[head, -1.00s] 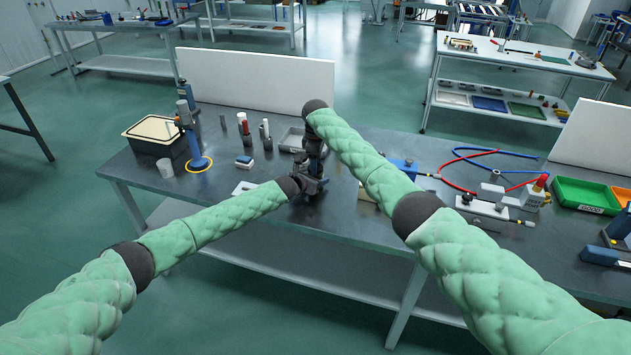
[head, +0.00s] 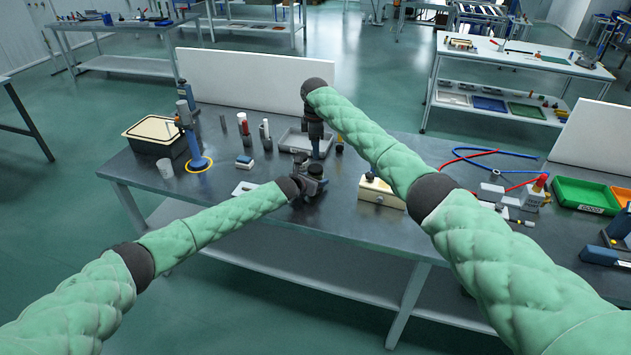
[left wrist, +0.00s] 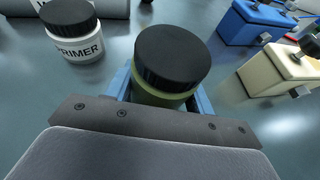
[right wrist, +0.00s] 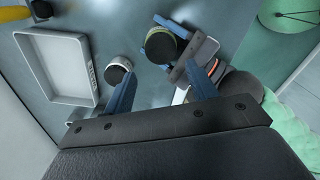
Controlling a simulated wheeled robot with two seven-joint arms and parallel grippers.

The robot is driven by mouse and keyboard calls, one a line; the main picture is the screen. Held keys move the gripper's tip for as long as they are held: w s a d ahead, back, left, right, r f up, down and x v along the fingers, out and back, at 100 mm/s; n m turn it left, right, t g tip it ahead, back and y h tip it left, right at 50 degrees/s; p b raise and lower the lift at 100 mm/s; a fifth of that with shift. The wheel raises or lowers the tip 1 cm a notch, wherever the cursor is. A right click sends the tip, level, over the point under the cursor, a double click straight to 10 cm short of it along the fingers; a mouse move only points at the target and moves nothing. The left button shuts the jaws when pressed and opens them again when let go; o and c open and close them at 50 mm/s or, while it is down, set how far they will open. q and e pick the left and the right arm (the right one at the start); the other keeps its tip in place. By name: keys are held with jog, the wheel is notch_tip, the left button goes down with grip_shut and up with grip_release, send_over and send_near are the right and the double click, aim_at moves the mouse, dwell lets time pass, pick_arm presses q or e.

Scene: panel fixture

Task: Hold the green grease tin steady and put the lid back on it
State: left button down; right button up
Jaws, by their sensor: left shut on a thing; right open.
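The green grease tin (left wrist: 160,98) stands between the blue fingers of my left gripper (left wrist: 163,92), which is shut on it. The black lid (left wrist: 172,55) sits on top of the tin and looks level; I cannot tell how tight it is. In the head view my left gripper (head: 310,182) is low over the bench, with the dark lid (head: 316,169) just showing. My right gripper (head: 316,150) is behind it, pointing down. In the right wrist view my right gripper (right wrist: 158,88) is open and empty, apart from the lidded tin (right wrist: 163,46).
A white primer jar (left wrist: 77,45) with a black lid stands close to the tin. A grey tray (right wrist: 54,68) lies behind. A cream box (head: 381,196) and a blue box (left wrist: 252,22) are to the right. Several tubes and a blue stand (head: 199,163) are left.

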aim_at(315, 168)
dwell(0.3)
jog(key=shift+f, duration=4.05)
jog(key=c, duration=0.8)
jog(key=shift+m, duration=1.6)
jog(key=o, duration=1.1)
